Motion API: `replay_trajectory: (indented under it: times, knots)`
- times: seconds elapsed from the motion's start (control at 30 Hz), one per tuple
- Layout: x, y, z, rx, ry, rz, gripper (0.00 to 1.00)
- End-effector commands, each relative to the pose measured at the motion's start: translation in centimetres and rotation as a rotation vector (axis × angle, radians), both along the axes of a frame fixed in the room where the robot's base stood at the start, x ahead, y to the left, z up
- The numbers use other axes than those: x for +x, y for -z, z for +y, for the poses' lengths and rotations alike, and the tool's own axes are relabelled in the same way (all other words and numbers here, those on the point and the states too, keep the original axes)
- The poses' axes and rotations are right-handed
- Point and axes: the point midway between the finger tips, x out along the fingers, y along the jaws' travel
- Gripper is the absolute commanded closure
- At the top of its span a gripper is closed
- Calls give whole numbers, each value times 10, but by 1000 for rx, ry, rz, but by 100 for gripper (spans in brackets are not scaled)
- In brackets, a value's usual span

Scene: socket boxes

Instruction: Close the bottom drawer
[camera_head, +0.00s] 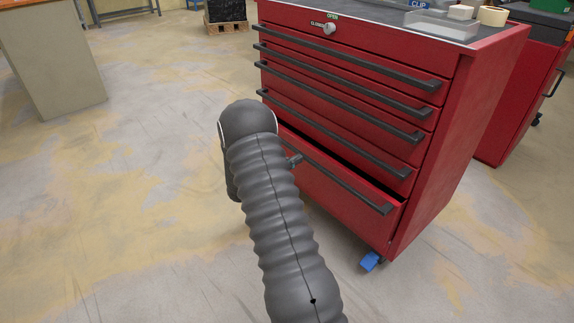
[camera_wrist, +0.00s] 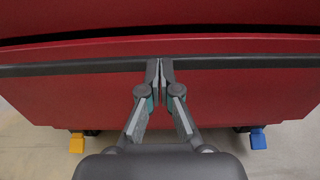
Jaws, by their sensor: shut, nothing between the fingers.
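The bottom drawer (camera_head: 350,205) of the red cabinet (camera_head: 440,150) is pulled out a little, with a dark gap above its front. The drawer front also shows in the wrist view (camera_wrist: 250,85), with its long dark handle (camera_wrist: 80,66) running across. My gripper (camera_wrist: 160,65) is shut, with its fingertips together at the middle of the handle. Nothing is between the fingers, and I cannot tell whether they touch the handle. In the head view my arm hides the left part of the drawer, and only a small part of the gripper (camera_head: 294,160) shows.
The drawers above look shut, and their dark handles (camera_head: 345,95) stick out. A blue caster part (camera_head: 370,262) is under the cabinet's front corner. A second red cabinet (camera_head: 520,100) stands at the right. The floor (camera_head: 130,200) at the left is clear.

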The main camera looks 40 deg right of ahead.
Motion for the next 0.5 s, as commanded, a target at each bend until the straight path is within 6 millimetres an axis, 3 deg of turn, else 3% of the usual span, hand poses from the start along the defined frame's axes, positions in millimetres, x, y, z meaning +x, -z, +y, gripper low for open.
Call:
replay_trajectory:
  times: [0.5]
  knots:
    - [2, 0, -6, 0, -3, -1, 100]
